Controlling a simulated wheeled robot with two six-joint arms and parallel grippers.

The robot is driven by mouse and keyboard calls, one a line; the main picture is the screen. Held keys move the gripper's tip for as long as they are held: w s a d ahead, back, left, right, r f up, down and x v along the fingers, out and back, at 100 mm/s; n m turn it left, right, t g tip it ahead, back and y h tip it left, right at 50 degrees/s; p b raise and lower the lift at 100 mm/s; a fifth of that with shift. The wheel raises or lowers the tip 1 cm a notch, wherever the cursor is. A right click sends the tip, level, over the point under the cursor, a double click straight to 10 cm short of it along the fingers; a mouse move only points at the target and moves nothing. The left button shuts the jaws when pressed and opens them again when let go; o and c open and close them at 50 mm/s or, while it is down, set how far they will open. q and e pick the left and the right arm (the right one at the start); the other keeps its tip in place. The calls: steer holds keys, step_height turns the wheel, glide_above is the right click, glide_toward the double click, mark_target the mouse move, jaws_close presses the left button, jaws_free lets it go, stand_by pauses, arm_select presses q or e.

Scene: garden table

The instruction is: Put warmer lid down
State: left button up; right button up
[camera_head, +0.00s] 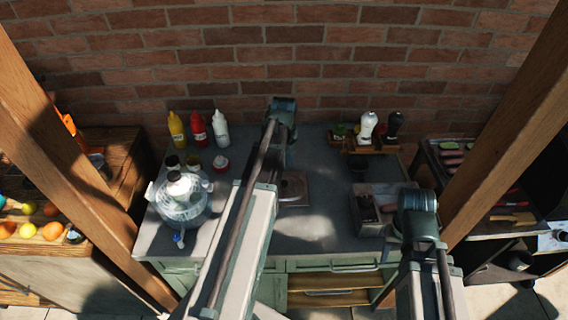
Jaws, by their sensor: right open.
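A metal box with open compartments (370,231) stands at the right of the grey counter; it looks like the warmer, with dark brown contents. A flat rectangular brownish piece (293,190) lies near the middle of the counter, partly behind my left arm; it may be the lid, but I cannot be sure. My right gripper (394,232) is open, low beside the right end of the metal box and mostly hidden by my arm. My left arm reaches across the middle to the back of the counter; its gripper is hidden.
A clear round bowl-like vessel (180,200) stands at the counter's left. Yellow (177,132), red (198,131) and white (220,131) bottles stand behind it. A wooden rack (368,146) holds shakers at the back right. The counter (325,225) is bare between middle and metal box.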

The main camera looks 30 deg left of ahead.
arm_select(q)
step_height(320, 180, up, 4)
steer(key=shift+f+p, duration=0.15)
steer(key=shift+p, duration=1.1)
arm_select(e)
step_height(320, 180, up, 4)
steer(key=shift+f, duration=0.15)
arm_select(q)
steer(key=s+d+n, duration=0.4)
steer(key=d+n, duration=0.1)
steer(key=d, duration=0.4)
steer(key=s+d+n, duration=0.5)
steer(key=d+n, duration=0.1)
steer(key=d, duration=0.4)
steer(key=s+d+n+y, duration=0.1)
steer(key=s+d+n, duration=0.4)
steer(key=d, duration=0.5)
steer(key=shift+s+n, duration=0.25)
steer(key=shift+n, duration=0.15)
steer(key=shift+o, duration=0.4)
steer(key=shift+d, duration=0.15)
